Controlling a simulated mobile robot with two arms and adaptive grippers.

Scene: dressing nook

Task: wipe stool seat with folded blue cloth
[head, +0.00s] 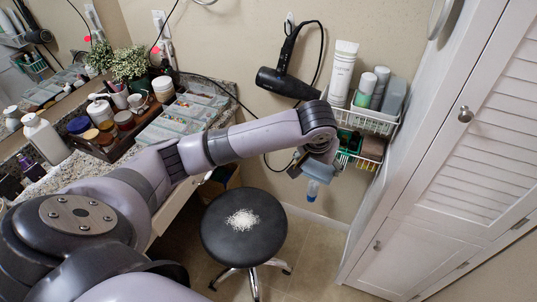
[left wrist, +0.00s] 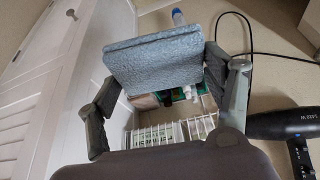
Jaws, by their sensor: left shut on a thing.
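The round black stool seat (head: 222,240) is in the lower middle of the head view. A small pile of white powder (head: 242,220) lies on it. My left gripper (head: 298,166) is above and to the right of the seat in the picture, in front of the wall rack. In the left wrist view the folded blue cloth (left wrist: 155,62) is a flat grey-blue slab between the two fingers of my left gripper, which is shut on it. My right gripper is out of view.
A white wire rack (head: 375,124) with bottles hangs on the wall beside a black hair dryer (head: 288,82). A bottle with blue liquid (head: 312,190) shows just below my left gripper. A crowded vanity counter (head: 222,90) is left, a white louvred cabinet (head: 440,190) right.

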